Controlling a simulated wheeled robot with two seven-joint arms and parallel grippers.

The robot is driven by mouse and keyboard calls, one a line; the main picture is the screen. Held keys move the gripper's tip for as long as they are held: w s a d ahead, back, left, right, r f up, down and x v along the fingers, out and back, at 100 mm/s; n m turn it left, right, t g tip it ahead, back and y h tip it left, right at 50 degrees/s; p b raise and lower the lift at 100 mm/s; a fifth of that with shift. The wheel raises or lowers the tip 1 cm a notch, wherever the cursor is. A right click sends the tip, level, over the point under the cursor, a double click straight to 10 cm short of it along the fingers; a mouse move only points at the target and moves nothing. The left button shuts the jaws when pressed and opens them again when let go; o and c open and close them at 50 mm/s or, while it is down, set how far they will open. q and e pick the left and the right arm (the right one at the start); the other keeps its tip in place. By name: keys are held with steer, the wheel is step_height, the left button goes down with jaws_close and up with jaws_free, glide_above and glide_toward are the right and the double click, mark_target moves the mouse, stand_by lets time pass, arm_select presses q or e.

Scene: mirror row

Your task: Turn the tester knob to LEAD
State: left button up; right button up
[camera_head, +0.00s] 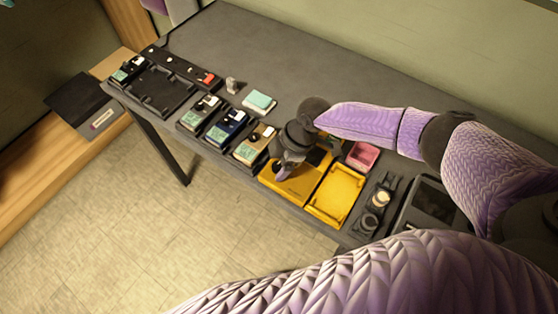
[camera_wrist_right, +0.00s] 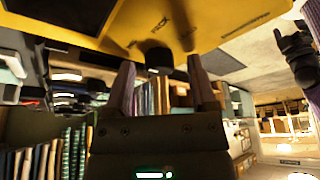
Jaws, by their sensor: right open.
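The yellow tester box (camera_head: 296,190) lies on the table in the head view, partly hidden under my right gripper (camera_head: 283,172). In the right wrist view its yellow face (camera_wrist_right: 215,14) fills the top. A dark round knob (camera_wrist_right: 159,56) stands out from it, with small dark labels that I cannot read surely. The fingertips of my right gripper (camera_wrist_right: 160,68) are open, one on each side of the knob, with gaps showing. The knob's pointing direction cannot be made out. A dark shape with purple beside it (camera_wrist_right: 293,48) looks like my left gripper; its jaws are unclear.
An open yellow tray (camera_head: 337,194) adjoins the tester on the right, with a pink dish (camera_head: 362,155) behind it. Several small pedals (camera_head: 222,127) stand in a row to the left. A teal-topped box (camera_head: 259,102) lies behind them. The table's back (camera_head: 290,65) is clear.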

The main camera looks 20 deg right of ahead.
jaws_close()
stand_by(0.3)
